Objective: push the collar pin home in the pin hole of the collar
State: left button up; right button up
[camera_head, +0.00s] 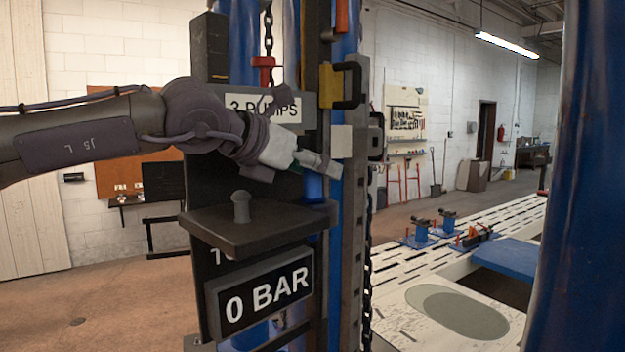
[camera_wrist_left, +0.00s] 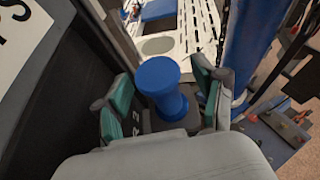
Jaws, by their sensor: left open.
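A blue knob-headed pin (camera_wrist_left: 160,76), which looks like the collar pin, stands between the fingers of my left gripper (camera_wrist_left: 162,92) in the left wrist view. Its lower end meets a dark grey block (camera_wrist_left: 152,119), likely part of the collar; the hole itself is hidden. The gripper's teal-padded fingers are open, one on each side of the pin; I cannot tell whether they touch it. My right gripper is not in view.
A dark shelf (camera_head: 250,236) with a grey knob (camera_head: 240,206) juts out below my left arm. A "0 BAR" sign (camera_head: 262,293) is under it. A chain (camera_head: 368,260) hangs beside the column. A large blue post (camera_head: 580,180) stands at the right.

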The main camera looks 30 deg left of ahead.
pick_arm(q)
jog(key=shift+w+d+f, duration=0.1)
jog(key=shift+w, duration=0.05)
jog(key=shift+s, duration=0.25)
jog(key=c, duration=0.4)
grip_shut()
